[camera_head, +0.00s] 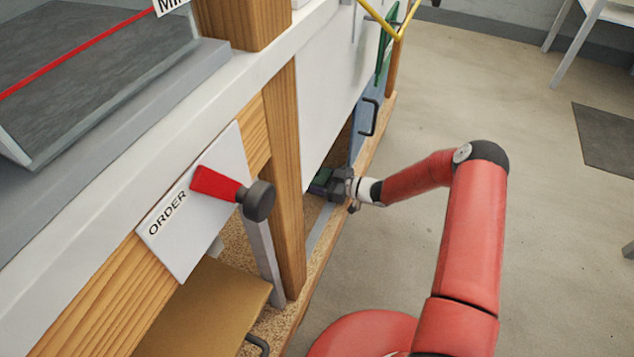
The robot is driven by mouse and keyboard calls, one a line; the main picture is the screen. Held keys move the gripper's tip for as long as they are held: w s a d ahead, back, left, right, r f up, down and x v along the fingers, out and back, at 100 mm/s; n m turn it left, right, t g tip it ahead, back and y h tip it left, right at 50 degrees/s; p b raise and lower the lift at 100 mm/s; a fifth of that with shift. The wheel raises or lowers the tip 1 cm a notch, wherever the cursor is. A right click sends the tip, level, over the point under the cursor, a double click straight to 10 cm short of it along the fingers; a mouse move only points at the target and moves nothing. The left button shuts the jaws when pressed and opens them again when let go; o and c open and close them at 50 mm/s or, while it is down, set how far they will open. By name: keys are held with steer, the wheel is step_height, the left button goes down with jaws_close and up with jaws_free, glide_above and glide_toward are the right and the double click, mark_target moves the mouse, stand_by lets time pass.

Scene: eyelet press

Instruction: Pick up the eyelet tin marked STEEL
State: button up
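No tin with a readable STEEL mark shows in the head view. My gripper (322,187) is at the end of my red arm, low under the counter, at the opening of a lower shelf beneath a white panel. A small dark object with a greenish side (321,178) shows at the fingers. I cannot tell whether it is a tin, or whether the fingers are closed on it. The panel and a wooden post hide the inside of the shelf.
A wooden post (286,180) stands left of my gripper, and the white panel (335,85) hangs above it. A blue-grey front with a dark handle (368,118) is beyond. Open floor (560,230) lies right.

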jaws_close()
